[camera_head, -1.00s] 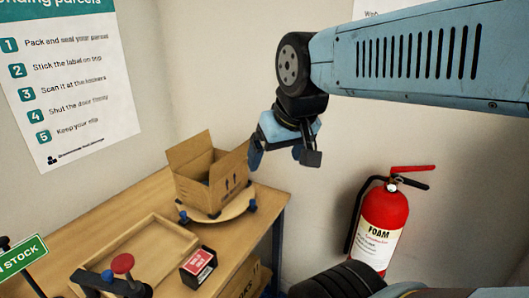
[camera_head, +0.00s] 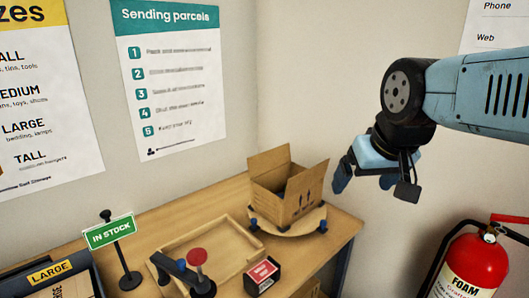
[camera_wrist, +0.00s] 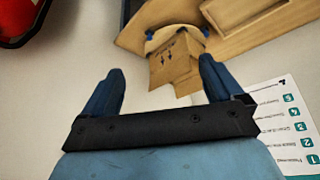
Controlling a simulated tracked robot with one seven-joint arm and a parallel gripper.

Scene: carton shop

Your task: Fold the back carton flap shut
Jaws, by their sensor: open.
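The open cardboard carton (camera_head: 296,207) stands upright on a round wooden board at the right end of the bench. Its back flap (camera_head: 269,161) stands up, and another flap (camera_head: 307,184) sticks up on the right side. My gripper (camera_head: 373,188) is in the air to the right of the carton, open and empty, touching nothing. In the wrist view, the gripper's spread fingers (camera_wrist: 161,66) show with the carton (camera_wrist: 177,68) beyond them. The inside of the carton is mostly hidden.
The round board (camera_head: 290,231) has blue knobs at its edge. A fire extinguisher (camera_head: 470,268) is at lower right.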

